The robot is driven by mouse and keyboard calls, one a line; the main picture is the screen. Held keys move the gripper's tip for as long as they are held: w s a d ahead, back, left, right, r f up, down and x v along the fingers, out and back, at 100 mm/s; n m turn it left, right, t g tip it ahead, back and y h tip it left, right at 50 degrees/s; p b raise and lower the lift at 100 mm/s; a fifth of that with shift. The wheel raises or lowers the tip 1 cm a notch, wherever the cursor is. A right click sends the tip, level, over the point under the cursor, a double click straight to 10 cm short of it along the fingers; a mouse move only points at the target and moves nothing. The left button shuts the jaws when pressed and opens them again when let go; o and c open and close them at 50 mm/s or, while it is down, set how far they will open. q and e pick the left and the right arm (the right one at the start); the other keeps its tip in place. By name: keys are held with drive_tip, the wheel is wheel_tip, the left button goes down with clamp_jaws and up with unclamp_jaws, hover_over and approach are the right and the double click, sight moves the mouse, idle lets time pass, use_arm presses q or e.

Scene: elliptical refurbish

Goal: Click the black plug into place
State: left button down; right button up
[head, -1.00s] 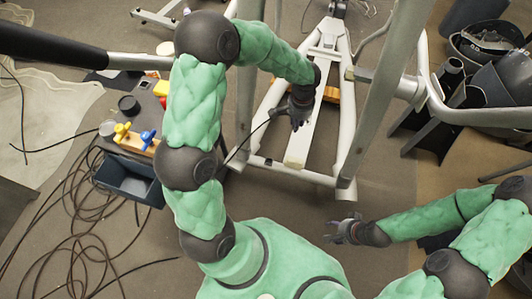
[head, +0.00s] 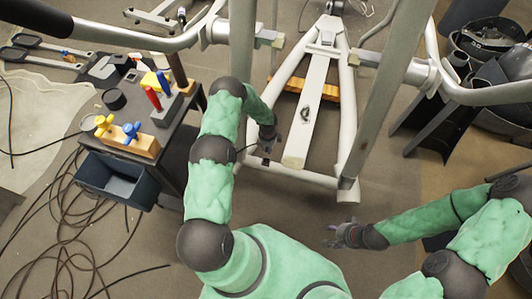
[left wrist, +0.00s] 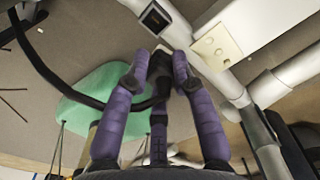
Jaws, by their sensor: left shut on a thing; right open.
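My left gripper (head: 266,145) is over the left rail of the pale exercise-machine base (head: 262,177). In the left wrist view its purple fingers (left wrist: 160,60) are shut around the black plug (left wrist: 160,72), which they partly hide. A black cable (left wrist: 62,86) curves away from the plug to the left. A dark square opening (left wrist: 155,17) shows on a pale frame part beyond the fingertips, apart from the plug. A beige plate with small holes (left wrist: 217,46) is to its right.
A dark cart (head: 172,130) at left carries a wooden block with yellow and blue knobs (head: 130,142) and tools. A blue-grey bin (head: 118,180) hangs at its front. Loose cables (head: 70,225) lie on the floor. Upright posts (head: 378,90) flank the base. Black bins stand at right.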

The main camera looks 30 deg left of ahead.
use_arm(q)
drive_tip(key=f, duration=0.2)
drive_tip(key=m, duration=0.1)
drive_tip(key=shift+s+a+f, duration=0.3)
drive_tip(key=shift+a+f, duration=0.05)
drive_tip(key=shift+f, duration=0.05)
drive_tip(key=shift+f+b, duration=1.75)
drive_tip(key=shift+f, duration=1.1)
drive_tip(key=shift+a, duration=0.1)
drive_tip(key=shift+f, duration=0.65)
drive_tip(key=c, duration=1)
unclamp_jaws()
drive_tip(key=shift+o, duration=0.2)
